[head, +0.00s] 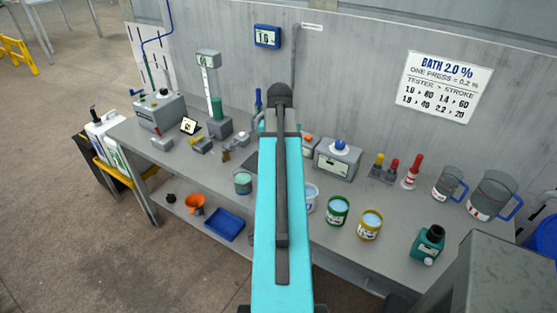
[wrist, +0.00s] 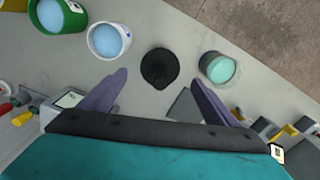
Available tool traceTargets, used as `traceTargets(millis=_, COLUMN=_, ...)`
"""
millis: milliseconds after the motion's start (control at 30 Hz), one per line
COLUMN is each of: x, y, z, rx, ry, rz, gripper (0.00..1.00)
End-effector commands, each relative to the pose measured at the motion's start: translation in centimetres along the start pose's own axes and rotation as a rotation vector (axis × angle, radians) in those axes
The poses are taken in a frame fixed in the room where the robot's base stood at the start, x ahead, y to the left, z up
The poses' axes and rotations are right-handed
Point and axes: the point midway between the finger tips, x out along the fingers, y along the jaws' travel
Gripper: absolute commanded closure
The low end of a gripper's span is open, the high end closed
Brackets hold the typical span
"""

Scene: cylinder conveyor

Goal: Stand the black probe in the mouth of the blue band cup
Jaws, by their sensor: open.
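A round black object (wrist: 160,66), seen from above, appears between my fingertips in the wrist view. It looks like the black probe seen end-on, but its length and base cannot be made out. My gripper (wrist: 162,76) is open, with its purple fingers apart on either side of the object in the picture; no contact shows. A pale cup with light blue liquid (wrist: 108,41), probably the blue band cup, stands up-left of the black object. It also shows in the head view (head: 310,200), partly behind my arm, which hides my gripper and the black object there.
A teal-liquid cup (wrist: 217,69) stands right of the black object in the wrist view. The green cup (head: 337,212) and yellow cup (head: 369,226) stand along the bench's front. A grey box with a blue knob (head: 338,160) is behind them. Bare bench (head: 400,205) lies right of the yellow cup.

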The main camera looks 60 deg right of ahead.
Motion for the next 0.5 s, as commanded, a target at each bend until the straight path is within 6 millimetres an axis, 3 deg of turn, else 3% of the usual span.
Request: traceTargets(millis=500, x=4.5, y=0.0, z=0.0, rx=0.000, ry=-0.001, rz=0.000, gripper=0.17)
